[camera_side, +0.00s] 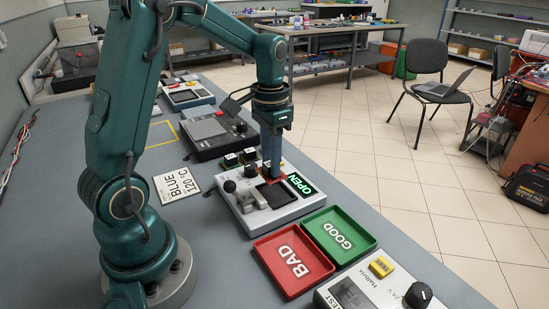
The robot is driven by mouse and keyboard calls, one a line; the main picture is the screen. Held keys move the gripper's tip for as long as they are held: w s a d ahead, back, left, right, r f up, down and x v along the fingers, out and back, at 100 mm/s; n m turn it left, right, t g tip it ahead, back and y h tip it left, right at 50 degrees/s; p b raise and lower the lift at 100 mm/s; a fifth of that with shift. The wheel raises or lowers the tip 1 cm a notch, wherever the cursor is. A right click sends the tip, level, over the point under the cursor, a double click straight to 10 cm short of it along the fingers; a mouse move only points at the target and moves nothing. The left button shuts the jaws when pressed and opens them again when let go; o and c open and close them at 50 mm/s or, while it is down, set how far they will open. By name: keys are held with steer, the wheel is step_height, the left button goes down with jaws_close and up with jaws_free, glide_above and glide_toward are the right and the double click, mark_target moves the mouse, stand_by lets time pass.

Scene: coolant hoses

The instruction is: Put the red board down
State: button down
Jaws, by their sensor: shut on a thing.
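My gripper (272,160) points straight down over the white fixture (283,211) in the middle of the bench. It is shut on the red board (281,178), of which only a small red edge shows at the fingertips. The board is at or just above the dark recess of the fixture; I cannot tell whether it touches. The fixture has a green "OPEN" display (300,184) on its right and a lever with a dark knob on its left. The fingers hide most of the board.
A red "BAD" tray (271,272) and a green "GOOD" tray (361,259) lie in front of the fixture. A white tester (341,291) with a yellow block (381,266) is at the front right.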

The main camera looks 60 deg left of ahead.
mark_target(275, 194)
steer(key=shift+w+d+f, duration=0.3)
steer(key=shift+d+f, duration=0.05)
steer(key=shift+f, duration=1.95)
steer(key=shift+f, duration=0.25)
steer(key=c, duration=0.7)
jaws_free()
steer(key=shift+o, duration=0.2)
